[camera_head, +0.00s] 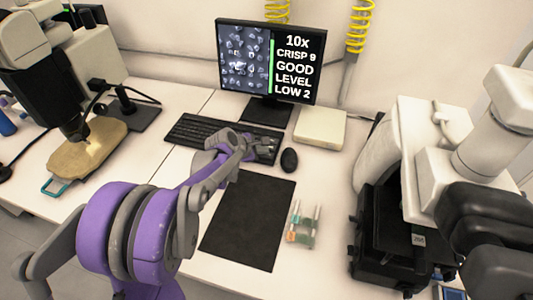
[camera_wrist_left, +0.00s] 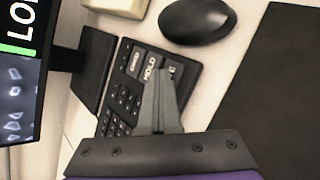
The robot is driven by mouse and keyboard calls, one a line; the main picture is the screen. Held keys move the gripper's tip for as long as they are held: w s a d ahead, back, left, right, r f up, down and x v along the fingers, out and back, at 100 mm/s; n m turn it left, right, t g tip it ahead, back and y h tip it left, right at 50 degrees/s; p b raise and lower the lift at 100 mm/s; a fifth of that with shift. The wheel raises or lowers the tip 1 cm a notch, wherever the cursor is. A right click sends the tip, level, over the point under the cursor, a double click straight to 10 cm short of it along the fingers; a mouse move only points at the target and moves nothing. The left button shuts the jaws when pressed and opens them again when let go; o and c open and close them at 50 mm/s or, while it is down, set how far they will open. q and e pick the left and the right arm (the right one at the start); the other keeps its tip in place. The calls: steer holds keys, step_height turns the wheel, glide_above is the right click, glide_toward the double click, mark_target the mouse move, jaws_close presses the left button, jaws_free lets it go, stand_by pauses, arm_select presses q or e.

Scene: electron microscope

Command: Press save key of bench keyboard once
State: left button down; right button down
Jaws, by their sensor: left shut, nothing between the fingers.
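The black bench keyboard (camera_head: 187,130) lies on the white bench in front of the monitor. In the left wrist view the right end of the keyboard (camera_wrist_left: 122,97) carries a few large lettered keys. One reads HOLD (camera_wrist_left: 151,69); another beside it is too blurred to read surely. My left gripper (camera_head: 247,143) is over this right end, its fingers shut and empty. In the left wrist view the fingertips (camera_wrist_left: 165,73) lie over the key row, next to HOLD, partly covering a lettered key. I cannot tell whether they touch it. No save label is legible. My right gripper is out of view.
A black mouse (camera_head: 289,160) sits right of the keyboard. The monitor (camera_head: 270,60) behind reads 10x, CRISP 9, GOOD, LEVEL, LOW 2. A dark mat (camera_head: 250,220), small slide holder (camera_head: 303,224) and pale box (camera_head: 320,128) lie nearby. Microscopes flank both sides.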

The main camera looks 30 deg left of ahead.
mark_target(264, 156)
arm_select(q)
steer(key=shift+r+p, duration=0.5)
steer(key=shift+r, duration=0.3)
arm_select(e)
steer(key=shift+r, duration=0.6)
